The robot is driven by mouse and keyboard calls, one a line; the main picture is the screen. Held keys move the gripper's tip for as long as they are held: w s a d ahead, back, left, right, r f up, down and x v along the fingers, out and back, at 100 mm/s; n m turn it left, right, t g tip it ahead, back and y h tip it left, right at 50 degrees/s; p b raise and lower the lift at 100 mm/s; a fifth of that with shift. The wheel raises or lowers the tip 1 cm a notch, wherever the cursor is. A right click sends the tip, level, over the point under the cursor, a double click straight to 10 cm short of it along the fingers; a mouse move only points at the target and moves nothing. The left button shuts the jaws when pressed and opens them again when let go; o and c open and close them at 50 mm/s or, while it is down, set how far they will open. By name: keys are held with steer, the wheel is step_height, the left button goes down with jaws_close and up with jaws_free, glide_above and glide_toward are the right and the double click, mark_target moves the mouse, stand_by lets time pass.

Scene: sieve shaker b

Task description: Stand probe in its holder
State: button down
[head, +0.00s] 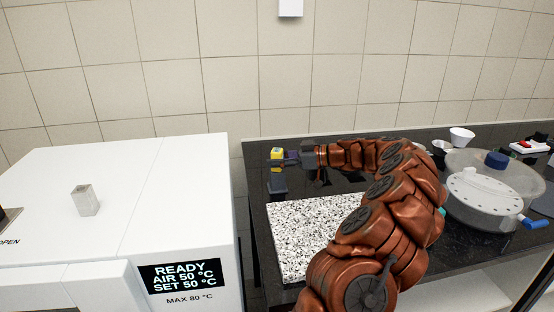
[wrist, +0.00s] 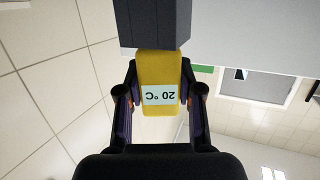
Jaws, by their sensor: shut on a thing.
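The probe is a yellow body with a white "20 °C" display (wrist: 160,95); its yellow top also shows in the head view (head: 277,153), at the back left of the dark bench. My gripper (wrist: 160,75) is shut on the yellow body, one finger on each side. The display reads upside down in the wrist view. A dark block (wrist: 154,24), which looks like the holder, meets the probe's lower end there; it shows below the probe in the head view (head: 278,184). I cannot tell whether the probe is fully seated in it.
A speckled slab (head: 305,232) lies on the bench, partly behind my arm. A white machine (head: 180,190) with a lit display stands at left, a small grey block (head: 85,200) on top. A round lidded vessel (head: 485,198) and a white bowl (head: 462,137) stand at right.

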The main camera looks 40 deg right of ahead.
steer(key=shift+f, duration=0.15)
steer(key=c, duration=0.7)
jaws_free()
steer(key=shift+c, duration=0.2)
steer(key=shift+r, duration=0.2)
steer(key=b+v, duration=0.2)
steer(key=v, duration=1)
steer(key=shift+f, duration=0.1)
